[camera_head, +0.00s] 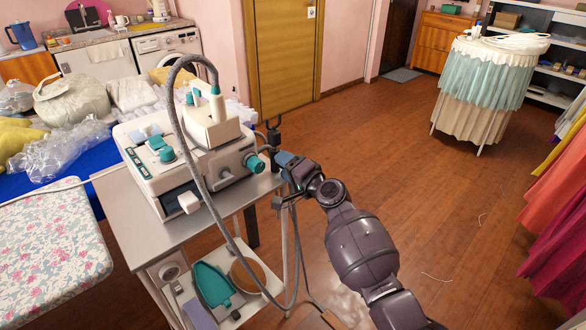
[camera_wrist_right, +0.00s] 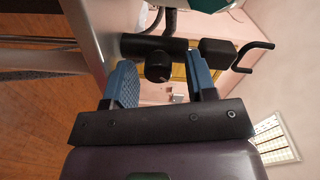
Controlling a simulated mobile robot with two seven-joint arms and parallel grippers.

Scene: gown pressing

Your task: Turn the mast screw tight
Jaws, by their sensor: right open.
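The mast screw shows as a black round knob (camera_wrist_right: 158,67) on a black bar in the right wrist view. It lies between and beyond the two blue fingers of my right gripper (camera_wrist_right: 162,80), which are open and apart, with visible gaps on both sides. In the head view the right gripper (camera_head: 287,160) is at the steam station's right side, beside the dark mast (camera_head: 273,134) with its forked top. The knob itself is hidden or too small to tell there. My left gripper is not in view.
The white steam station (camera_head: 150,180) with teal knobs stands on a grey cart (camera_head: 125,207). A grey hose (camera_head: 200,190) arches over it and hangs close to my right gripper. A floral ironing board (camera_head: 50,250) is at left.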

